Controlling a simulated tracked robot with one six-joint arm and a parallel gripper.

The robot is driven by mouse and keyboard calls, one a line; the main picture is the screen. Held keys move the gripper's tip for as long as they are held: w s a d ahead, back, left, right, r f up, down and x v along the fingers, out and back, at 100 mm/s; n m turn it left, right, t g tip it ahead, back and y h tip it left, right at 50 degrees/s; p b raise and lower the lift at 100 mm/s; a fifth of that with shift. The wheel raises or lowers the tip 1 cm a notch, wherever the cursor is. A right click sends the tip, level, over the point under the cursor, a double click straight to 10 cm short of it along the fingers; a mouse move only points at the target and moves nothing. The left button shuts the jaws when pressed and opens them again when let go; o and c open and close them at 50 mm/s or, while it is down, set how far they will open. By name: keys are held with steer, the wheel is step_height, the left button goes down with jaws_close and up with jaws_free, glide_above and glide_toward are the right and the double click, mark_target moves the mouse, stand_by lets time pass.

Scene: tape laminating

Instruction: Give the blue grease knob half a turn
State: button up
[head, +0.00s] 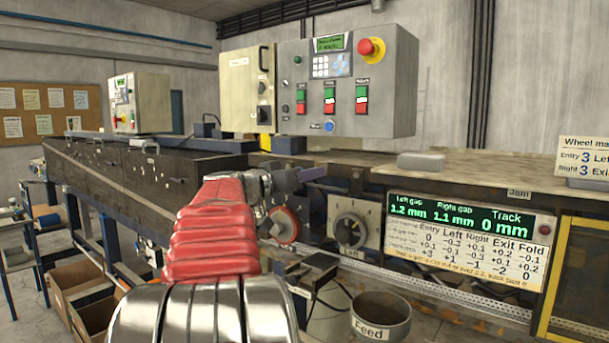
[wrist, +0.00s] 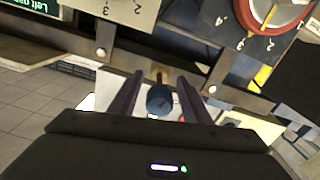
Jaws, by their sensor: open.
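The blue grease knob (wrist: 160,100) shows in the wrist view as a small dark blue round knob by a short brass-coloured stem. My gripper (wrist: 160,80) is open, with one dark finger on each side of the knob and a visible gap to each. I cannot tell how deep the knob sits between the fingers. In the head view my gripper's purple-grey end (head: 300,178) shows beyond my red-sleeved arm, near the machine's front. The grease knob cannot be made out there.
A red-rimmed dial (head: 285,226) and a grey dial marked Left (head: 350,231) sit close by on the machine front. A gap display (head: 457,219) is to their right. A Feed cup (head: 381,316) stands below. A metal rail (wrist: 130,59) crosses near my fingers.

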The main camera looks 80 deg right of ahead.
steer(key=c, duration=1)
steer(key=shift+c, duration=0.2)
steer(key=shift+n, duration=1.7)
steer(key=o, duration=1)
steer(key=shift+o, duration=0.2)
